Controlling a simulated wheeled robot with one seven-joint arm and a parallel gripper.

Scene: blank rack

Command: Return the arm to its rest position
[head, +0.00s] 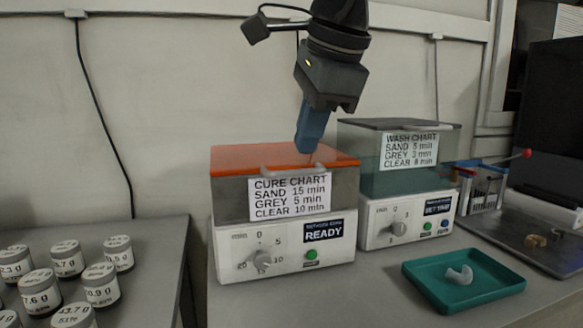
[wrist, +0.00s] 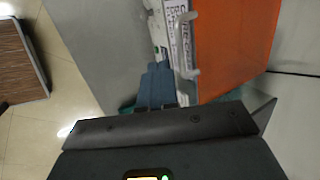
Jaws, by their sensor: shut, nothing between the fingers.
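My gripper (head: 307,152) is shut with nothing between its blue fingers. In the head view it points down, with its tips right at or just above the orange lid of the cure station (head: 283,238); I cannot tell whether they touch. In the wrist view the shut fingers (wrist: 162,85) show beside the lid's light handle (wrist: 187,45) and the orange lid (wrist: 235,45). The lid lies closed on the cure station. The display there reads READY, and a green button sits below it.
A wash station (head: 408,205) with a dark lid stands right of the cure station. A teal tray (head: 420,270) holding a pale curved piece (head: 460,275) lies in front. Several labelled jars (head: 102,285) stand on a separate left table, across a gap. A rack (head: 482,185) stands at right.

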